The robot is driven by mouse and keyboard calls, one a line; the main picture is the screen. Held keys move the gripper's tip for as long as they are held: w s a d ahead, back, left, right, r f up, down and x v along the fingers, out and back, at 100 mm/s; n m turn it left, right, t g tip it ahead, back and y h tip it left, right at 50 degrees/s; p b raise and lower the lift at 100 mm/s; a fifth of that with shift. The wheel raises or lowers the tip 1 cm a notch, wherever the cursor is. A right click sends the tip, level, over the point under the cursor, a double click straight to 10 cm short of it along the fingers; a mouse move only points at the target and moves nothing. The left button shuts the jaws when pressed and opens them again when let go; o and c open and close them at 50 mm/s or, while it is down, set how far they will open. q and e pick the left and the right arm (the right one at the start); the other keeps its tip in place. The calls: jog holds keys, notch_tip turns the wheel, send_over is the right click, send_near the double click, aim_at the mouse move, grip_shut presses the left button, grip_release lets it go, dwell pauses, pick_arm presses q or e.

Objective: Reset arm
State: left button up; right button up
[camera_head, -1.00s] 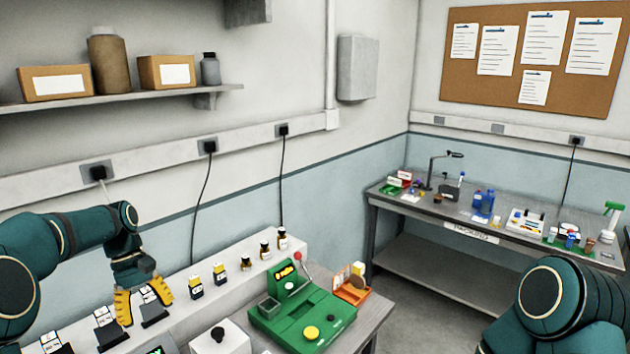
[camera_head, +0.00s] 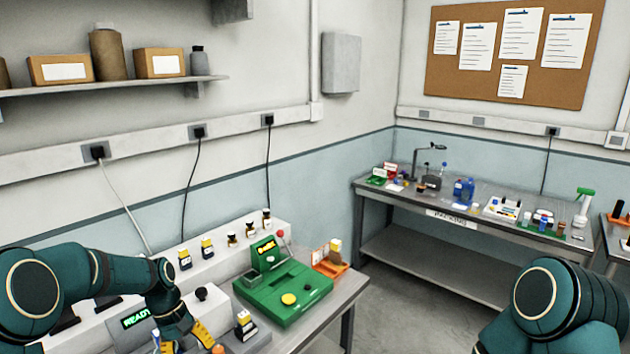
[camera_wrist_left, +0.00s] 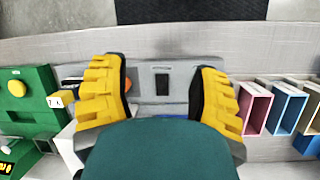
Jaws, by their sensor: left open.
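My left gripper (camera_head: 186,336) is low over the bench at the bottom left of the head view, its yellow fingers partly cut off by the frame edge. In the left wrist view my left gripper (camera_wrist_left: 160,95) has its yellow fingers spread apart, with nothing held between them. A grey device with a dark slot (camera_wrist_left: 162,84) shows below, between the fingers. My right arm shows only as a teal link at the bottom right of the head view; its gripper is out of frame.
A lit READY display (camera_head: 136,317) is left of the gripper. A yellow-topped module on a grey holder (camera_head: 246,337) stands to its right. The green machine (camera_head: 285,292) is farther right. Pink and blue boxes (camera_wrist_left: 257,106) stand at the wrist view's right.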

pick_arm(q)
jog(key=s+d+f+m+t+b, duration=0.1)
jog(key=s+d+f+b, duration=0.2)
jog(key=f, duration=0.4)
jog(key=s+d+f+m, duration=0.1)
jog(key=s+d+f, duration=0.3)
jog(key=d+f, duration=0.2)
jog(key=s+d+f+m+t+b, duration=0.1)
jog(key=s+d+f+b, duration=0.2)
jog(key=f, duration=0.4)
jog(key=s+d+f+m+t+b, duration=0.1)
jog(key=s+d+f, duration=0.4)
jog(key=s, duration=0.5)
jog(key=shift+s+d+m+t+h+b, duration=0.15)
jog(key=shift+d+m+t+h+b, duration=0.15)
jog(key=shift+d+m+t, duration=0.35)
jog(key=shift+a, duration=0.25)
